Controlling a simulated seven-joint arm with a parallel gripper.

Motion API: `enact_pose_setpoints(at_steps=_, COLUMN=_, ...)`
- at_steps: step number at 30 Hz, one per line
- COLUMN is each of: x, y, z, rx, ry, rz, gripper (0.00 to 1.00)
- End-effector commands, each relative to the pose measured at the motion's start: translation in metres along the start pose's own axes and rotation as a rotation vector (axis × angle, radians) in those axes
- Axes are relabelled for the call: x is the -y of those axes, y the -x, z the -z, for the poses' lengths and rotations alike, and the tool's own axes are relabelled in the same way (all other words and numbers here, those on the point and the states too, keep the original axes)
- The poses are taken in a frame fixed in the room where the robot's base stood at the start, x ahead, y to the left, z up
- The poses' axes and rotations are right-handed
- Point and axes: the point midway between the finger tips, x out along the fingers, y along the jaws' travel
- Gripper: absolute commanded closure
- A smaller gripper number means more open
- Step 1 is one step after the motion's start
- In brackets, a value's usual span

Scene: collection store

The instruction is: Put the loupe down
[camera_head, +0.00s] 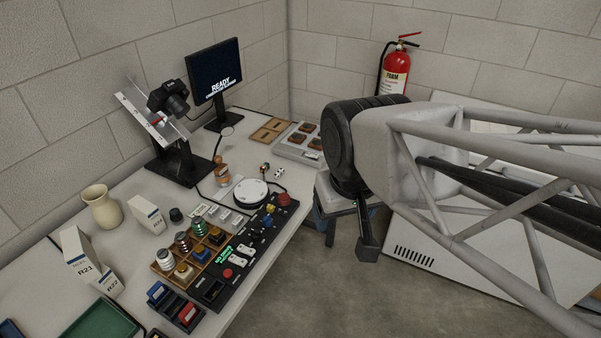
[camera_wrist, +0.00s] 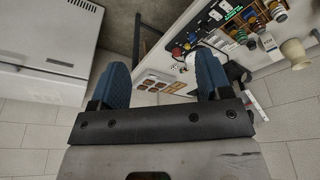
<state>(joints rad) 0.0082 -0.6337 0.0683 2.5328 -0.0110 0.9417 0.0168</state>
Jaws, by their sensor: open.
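My gripper (camera_wrist: 163,78) shows in the wrist view with its two blue fingers wide apart. Nothing is held between them; the table with its trays and devices lies beyond. In the head view my arm comes in from the right, and I cannot make out the fingertips clearly there. I cannot pick out the loupe with certainty.
A control panel with buttons (camera_head: 250,245) runs along the table's front edge. Behind it are a white round device (camera_head: 251,193), a camera on a stand (camera_head: 168,98), a monitor (camera_head: 215,72) and a vase (camera_head: 101,208). A grey tray (camera_head: 283,149) lies at the far end. A fire extinguisher (camera_head: 396,72) hangs on the wall.

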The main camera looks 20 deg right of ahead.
Motion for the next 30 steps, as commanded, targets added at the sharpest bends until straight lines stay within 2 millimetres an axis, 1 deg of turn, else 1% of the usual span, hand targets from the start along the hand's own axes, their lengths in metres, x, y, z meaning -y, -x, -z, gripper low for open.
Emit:
enact_pose_setpoints(at_steps=8, x=0.001, y=0.000, z=0.003, rx=0.002, ry=-0.008, rz=0.004, gripper=0.29)
enact_pose_setpoints(at_steps=11, x=0.004, y=-0.001, z=0.010, rx=0.004, ry=-0.026, rz=0.011, gripper=0.29)
enact_pose_setpoints(at_steps=14, x=0.009, y=-0.004, z=0.021, rx=0.012, ry=-0.057, rz=0.025, gripper=0.29)
enact_pose_setpoints(at_steps=17, x=0.016, y=-0.007, z=0.037, rx=0.021, ry=-0.101, rz=0.042, gripper=0.29)
enact_pose_setpoints(at_steps=23, x=0.036, y=-0.018, z=0.077, rx=0.047, ry=-0.220, rz=0.085, gripper=0.29)
enact_pose_setpoints(at_steps=30, x=0.064, y=-0.037, z=0.127, rx=0.087, ry=-0.375, rz=0.131, gripper=0.29)
